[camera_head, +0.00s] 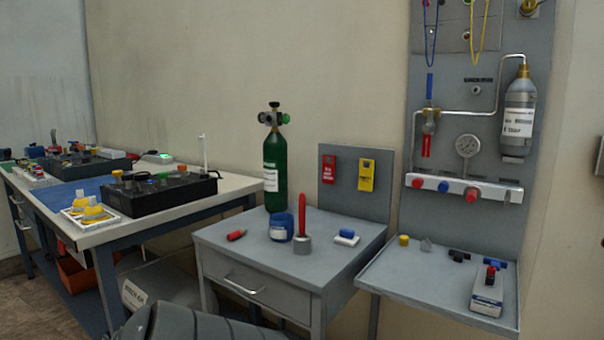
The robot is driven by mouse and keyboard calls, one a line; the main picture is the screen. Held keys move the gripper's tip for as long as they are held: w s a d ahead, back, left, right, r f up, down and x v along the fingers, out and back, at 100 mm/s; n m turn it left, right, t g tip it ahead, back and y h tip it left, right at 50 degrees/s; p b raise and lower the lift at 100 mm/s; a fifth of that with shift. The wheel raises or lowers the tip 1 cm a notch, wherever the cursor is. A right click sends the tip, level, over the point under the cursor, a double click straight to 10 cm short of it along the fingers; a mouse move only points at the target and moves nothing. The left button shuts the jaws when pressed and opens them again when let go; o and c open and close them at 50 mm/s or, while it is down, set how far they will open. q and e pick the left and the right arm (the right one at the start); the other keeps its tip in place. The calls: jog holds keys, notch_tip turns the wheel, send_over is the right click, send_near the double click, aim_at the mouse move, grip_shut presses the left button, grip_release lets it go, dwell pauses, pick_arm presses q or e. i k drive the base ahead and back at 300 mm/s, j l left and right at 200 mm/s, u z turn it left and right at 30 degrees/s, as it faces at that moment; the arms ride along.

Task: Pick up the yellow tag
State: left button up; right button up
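The yellow tag (366,175) hangs on the upright grey panel (342,199) at the back of the small grey cabinet table. It hangs to the right of a red tag (328,169) on the same panel, with a gap between them. The front of the yellow tag is in full view, with dark markings too small to read. Neither of my grippers shows in the head view.
The cabinet top (262,257) holds a green cylinder (275,170), a blue jar (282,228), a red-handled tool (302,225) and a blue-white block (347,237). A grey shelf (413,274) stands right. A workbench (130,229) stands left.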

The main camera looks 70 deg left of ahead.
aim_at(365, 176)
jog(key=u, duration=1.75)
